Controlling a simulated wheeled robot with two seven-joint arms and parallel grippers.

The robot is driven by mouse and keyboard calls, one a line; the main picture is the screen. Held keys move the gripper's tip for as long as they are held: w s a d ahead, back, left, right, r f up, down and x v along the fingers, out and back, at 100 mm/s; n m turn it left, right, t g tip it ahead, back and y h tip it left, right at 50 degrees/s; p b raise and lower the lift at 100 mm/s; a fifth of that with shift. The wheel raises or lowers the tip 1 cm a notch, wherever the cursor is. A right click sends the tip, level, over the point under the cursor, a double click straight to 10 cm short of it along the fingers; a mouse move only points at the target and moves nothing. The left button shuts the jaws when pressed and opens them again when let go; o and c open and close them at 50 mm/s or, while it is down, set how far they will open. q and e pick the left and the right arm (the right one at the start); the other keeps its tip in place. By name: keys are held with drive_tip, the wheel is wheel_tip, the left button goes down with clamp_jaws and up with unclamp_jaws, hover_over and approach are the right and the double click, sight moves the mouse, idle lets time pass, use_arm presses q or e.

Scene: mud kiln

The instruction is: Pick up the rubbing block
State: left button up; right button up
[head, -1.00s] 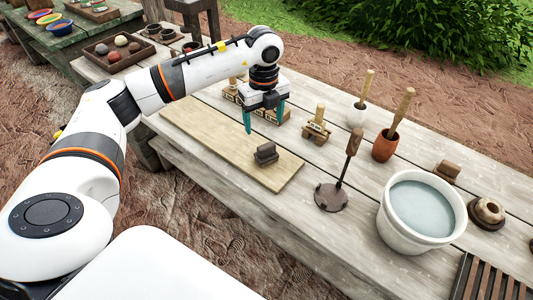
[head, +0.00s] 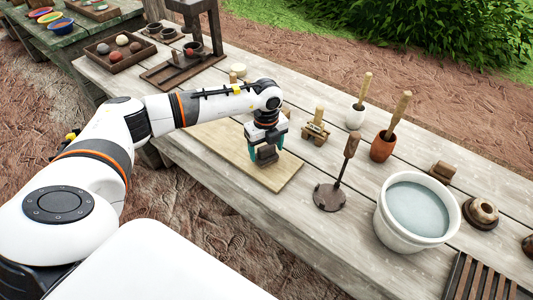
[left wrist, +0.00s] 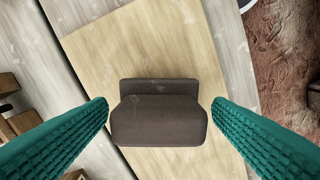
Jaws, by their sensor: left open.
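The rubbing block (head: 266,156), a dark brown block with a raised back part, rests on the pale wooden board (head: 215,142) on the table. In the left wrist view the block (left wrist: 159,120) lies centred between the teal fingers. My left gripper (head: 266,147) is open over the block, pointing down, with one finger on each side. In the left wrist view a gap shows between each finger of the left gripper (left wrist: 160,108) and the block. My right gripper is not in view.
A wooden stamp (head: 316,127) and a dark round-footed tool (head: 333,190) stand right of the board. Farther right are a white water bucket (head: 417,212), a clay cup (head: 383,147) and a smaller brown block (head: 442,171). The board's front corner is bare.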

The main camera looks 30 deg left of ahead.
sight(267, 147)
use_arm(q)
drive_tip(key=c, duration=1.2)
wheel_tip(267, 147, up, 10)
drive_tip(key=shift+r+b, duration=0.1)
drive_tip(key=shift+b, duration=0.75)
drive_tip(key=shift+c, duration=0.2)
drive_tip(key=o, duration=0.6)
drive_tip(key=c, duration=0.3)
drive_tip(key=shift+d, duration=0.1)
